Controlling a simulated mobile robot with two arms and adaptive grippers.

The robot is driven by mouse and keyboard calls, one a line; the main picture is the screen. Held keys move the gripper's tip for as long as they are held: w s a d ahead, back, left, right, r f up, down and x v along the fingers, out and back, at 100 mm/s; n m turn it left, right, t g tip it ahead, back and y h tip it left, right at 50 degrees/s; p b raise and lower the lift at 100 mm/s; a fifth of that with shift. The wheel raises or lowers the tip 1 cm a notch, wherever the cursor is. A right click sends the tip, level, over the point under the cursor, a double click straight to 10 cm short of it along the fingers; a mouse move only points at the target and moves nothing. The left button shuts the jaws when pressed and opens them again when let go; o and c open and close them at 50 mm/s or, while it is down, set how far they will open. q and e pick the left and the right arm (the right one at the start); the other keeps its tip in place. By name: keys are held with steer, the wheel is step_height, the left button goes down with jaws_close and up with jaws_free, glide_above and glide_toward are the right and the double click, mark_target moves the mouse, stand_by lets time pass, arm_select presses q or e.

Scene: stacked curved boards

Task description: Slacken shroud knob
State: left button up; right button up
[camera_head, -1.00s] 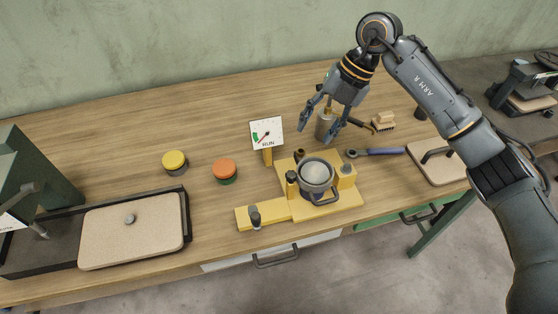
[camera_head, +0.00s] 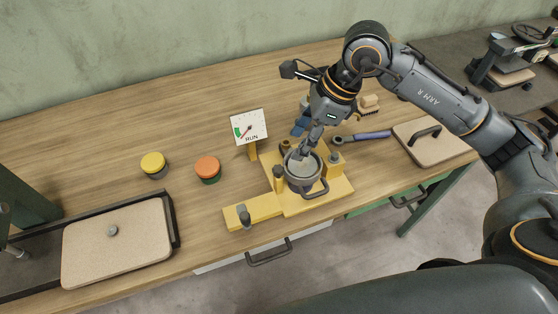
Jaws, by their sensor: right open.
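A yellow fixture (camera_head: 305,203) lies near the bench's front edge. On it sits a round grey metal cup-like housing (camera_head: 304,184) with a loop handle at its front. Small dark-topped knobs stand around it: one on a yellow post at its left (camera_head: 278,181), one on a yellow block at its right (camera_head: 335,160), and one on the left arm of the fixture (camera_head: 244,216). I cannot tell which is the shroud knob. My right gripper (camera_head: 307,155) is open, pointing down over the housing; its fingers hide part of the housing's top. My left gripper is not in view.
A gauge sign reading RUN (camera_head: 249,126) stands behind the fixture. A yellow button (camera_head: 153,163) and an orange button (camera_head: 207,168) are to the left.

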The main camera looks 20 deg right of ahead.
mark_target(278, 168)
steer(key=p+x, duration=0.2)
steer(key=x, duration=0.8)
steer(key=shift+w+f, duration=0.1)
steer(key=shift+f, duration=0.05)
jaws_close()
